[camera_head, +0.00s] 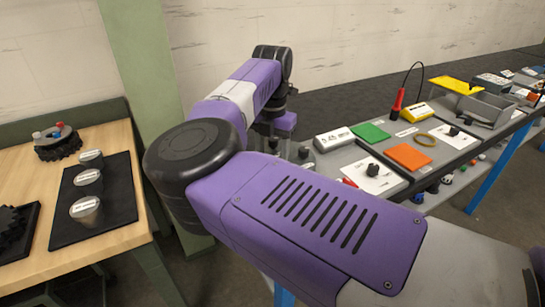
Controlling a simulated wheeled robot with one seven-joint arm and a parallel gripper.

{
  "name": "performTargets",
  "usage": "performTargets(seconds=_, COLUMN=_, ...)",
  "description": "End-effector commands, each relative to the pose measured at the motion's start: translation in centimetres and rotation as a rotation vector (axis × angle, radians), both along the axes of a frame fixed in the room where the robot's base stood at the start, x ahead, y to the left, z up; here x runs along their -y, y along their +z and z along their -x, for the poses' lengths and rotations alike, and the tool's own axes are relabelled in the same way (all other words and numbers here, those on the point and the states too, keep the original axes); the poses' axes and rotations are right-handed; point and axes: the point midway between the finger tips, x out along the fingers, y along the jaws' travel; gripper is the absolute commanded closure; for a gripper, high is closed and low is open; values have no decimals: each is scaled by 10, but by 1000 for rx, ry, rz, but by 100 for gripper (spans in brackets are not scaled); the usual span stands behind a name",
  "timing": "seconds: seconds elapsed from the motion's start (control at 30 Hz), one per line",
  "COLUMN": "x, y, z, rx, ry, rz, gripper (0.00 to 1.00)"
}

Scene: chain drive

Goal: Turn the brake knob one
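A black knob (372,169) stands on a white card on the grey bench at the right. A second black knob (453,131) stands on another white card farther back. Their labels are too small to read, so I cannot tell which is brake knob one. My purple arm crosses the middle of the view and hides the near-left part of the bench. The end of my arm is over the bench's left end, to the left of both knobs and apart from them. My gripper's fingers are not clearly visible there, and I cannot see their opening.
An orange plate (408,157), a green plate (370,132) and a belt-like ring (426,140) lie near the knobs. A red probe (397,104) stands upright behind them. A wooden table (112,142) at the left holds several labelled cylinders on a black mat (121,200). A green pillar (145,80) stands between.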

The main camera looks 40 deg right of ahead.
Motion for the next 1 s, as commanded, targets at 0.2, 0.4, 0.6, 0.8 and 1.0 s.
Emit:
performTargets(seconds=0.2, x=0, y=-11, z=0, rx=0, ry=0, rz=0, gripper=48)
performTargets(seconds=0.4, x=0, y=-11, z=0, rx=0, ry=-1, rz=0, gripper=48)
performTargets(seconds=0.6, x=0, y=-11, z=0, rx=0, ry=-1, rz=0, gripper=86)
performTargets(seconds=0.8, x=0, y=-11, z=0, rx=0, ry=0, rz=0, gripper=100)
performTargets(seconds=1.0, x=0, y=-11, z=0, rx=0, ry=28, rz=0, gripper=100)
